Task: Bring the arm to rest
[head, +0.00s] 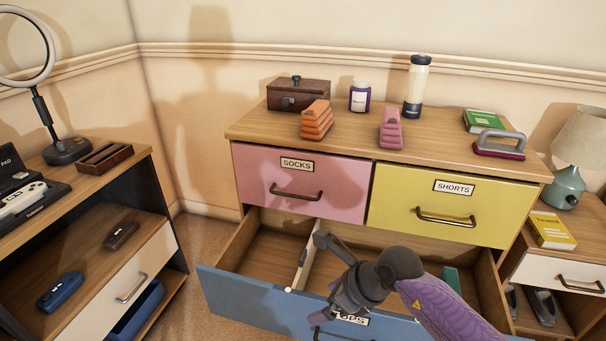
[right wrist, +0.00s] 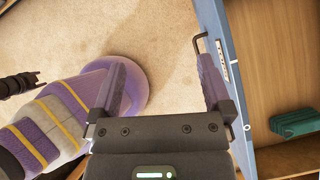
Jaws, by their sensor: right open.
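My right gripper (head: 340,290) is over the front of the open blue drawer (head: 245,299) in the head view. In the right wrist view my right gripper (right wrist: 163,85) is open, with bare carpet between its fingers. Its right finger is close to the blue drawer front (right wrist: 213,20) and partly covers the dark handle (right wrist: 199,42). I cannot tell whether they touch. My left arm does not show in the head view. A dark ridged part at the left edge of the wrist view may be my left gripper, but its jaws are unclear.
The dresser top (head: 240,128) bears a wooden box (head: 315,95), two bottles and folded clothes. The pink drawer (head: 265,185) and yellow drawer (head: 430,185) are shut. A teal item (head: 452,278) lies in the open drawer. A desk stands left, a nightstand with a lamp (head: 568,188) right.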

